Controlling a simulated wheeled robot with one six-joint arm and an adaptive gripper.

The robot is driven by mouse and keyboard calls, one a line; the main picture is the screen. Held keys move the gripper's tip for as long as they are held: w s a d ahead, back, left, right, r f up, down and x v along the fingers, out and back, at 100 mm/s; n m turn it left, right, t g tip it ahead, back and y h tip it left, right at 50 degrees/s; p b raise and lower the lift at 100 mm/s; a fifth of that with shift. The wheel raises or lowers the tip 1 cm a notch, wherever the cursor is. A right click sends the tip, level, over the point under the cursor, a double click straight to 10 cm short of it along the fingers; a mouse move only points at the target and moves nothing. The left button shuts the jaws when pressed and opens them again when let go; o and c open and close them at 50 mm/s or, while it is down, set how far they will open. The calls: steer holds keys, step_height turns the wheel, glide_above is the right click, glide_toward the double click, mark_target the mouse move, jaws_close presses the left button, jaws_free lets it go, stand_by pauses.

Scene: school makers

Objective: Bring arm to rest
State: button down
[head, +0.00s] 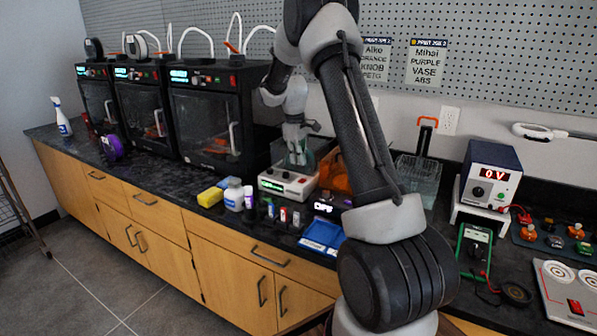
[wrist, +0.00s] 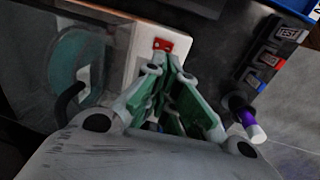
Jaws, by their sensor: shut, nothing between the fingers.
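My arm (head: 355,115) reaches up and over the bench in the head view. My gripper (head: 297,158) hangs fingers down over the white device with a green display (head: 289,184). In the wrist view my gripper (wrist: 173,62) has its green-padded fingers drawn together at the tips, with nothing between them. Just beyond the tips is the device's pale case (wrist: 148,38) with a red switch (wrist: 163,44). I cannot tell whether the fingertips touch the device.
Black 3D printers (head: 205,117) stand left of my gripper. An orange object (head: 335,172) and a clear basket (head: 417,178) stand right. A power supply (head: 489,175) is farther right.

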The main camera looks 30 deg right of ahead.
step_height(320, 180, up, 5)
steer(key=shift+a+f, duration=0.1)
steer(key=s+a+r+m+t, duration=0.1)
steer(key=s+a+r, duration=0.3)
steer(key=s, duration=0.9)
steer(key=s+a+r+m+t, duration=0.1)
steer(key=s+a+r+m, duration=0.2)
steer(key=s, duration=1)
steer(key=s+a+r+m+t+y, duration=0.1)
steer(key=s+a+r, duration=0.4)
steer(key=s, duration=0.8)
steer(key=shift+s+a+m+t, duration=0.2)
steer(key=shift+m+t, duration=0.1)
steer(key=shift+m, duration=0.2)
